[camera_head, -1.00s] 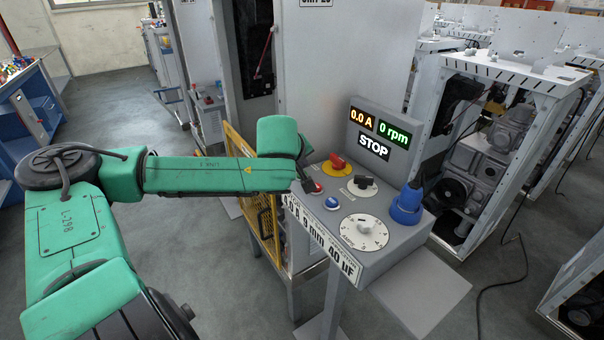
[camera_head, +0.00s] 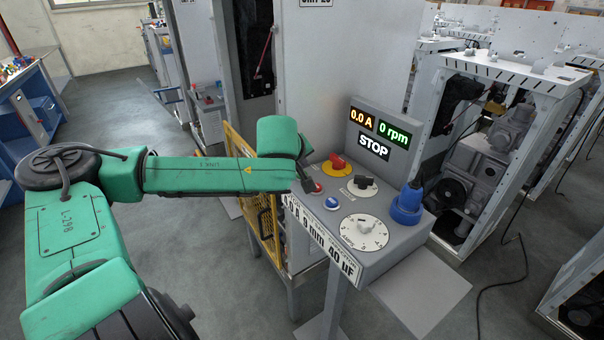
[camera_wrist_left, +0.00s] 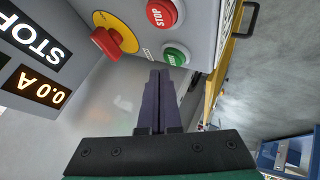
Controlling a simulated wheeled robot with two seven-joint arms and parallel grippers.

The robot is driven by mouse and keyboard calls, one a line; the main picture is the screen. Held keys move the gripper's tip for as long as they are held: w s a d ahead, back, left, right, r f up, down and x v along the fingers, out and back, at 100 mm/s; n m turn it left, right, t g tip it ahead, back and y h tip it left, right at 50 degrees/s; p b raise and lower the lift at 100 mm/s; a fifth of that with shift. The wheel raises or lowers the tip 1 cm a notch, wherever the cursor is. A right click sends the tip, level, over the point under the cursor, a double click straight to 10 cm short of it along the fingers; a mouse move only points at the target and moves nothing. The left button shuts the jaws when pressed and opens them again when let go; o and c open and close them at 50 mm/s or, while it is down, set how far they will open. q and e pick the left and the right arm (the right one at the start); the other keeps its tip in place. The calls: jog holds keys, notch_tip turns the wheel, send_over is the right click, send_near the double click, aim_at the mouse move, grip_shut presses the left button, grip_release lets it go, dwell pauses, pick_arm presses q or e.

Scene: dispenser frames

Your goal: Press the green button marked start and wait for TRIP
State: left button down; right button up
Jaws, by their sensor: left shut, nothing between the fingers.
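The green button (camera_wrist_left: 176,57) sits on the grey control panel (camera_head: 397,235), below the red STOP button (camera_wrist_left: 163,13) in the left wrist view. In the head view the red button (camera_head: 318,187) shows just beside my gripper, and the green one is hidden behind the gripper. My left gripper (camera_wrist_left: 160,74) is shut and empty, its tips close to the green button; contact cannot be told. The display (camera_head: 374,145) reads STOP, with 0.0 A and 0 rpm above. My right gripper is not in view.
A yellow mesh guard (camera_head: 240,148) stands behind my wrist.

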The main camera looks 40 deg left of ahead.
pick_arm(q)
jog(key=shift+f, duration=0.15)
jog(key=shift+f+b, duration=0.3)
jog(key=shift+f+b, duration=0.35)
jog(key=shift+f, duration=0.15)
dwell(0.6)
jog(key=shift+r+p, duration=0.85)
jog(key=shift+r, duration=0.05)
notch_tip(320, 180, up, 5)
jog(key=p, duration=0.5)
jog(key=shift+r, duration=0.15)
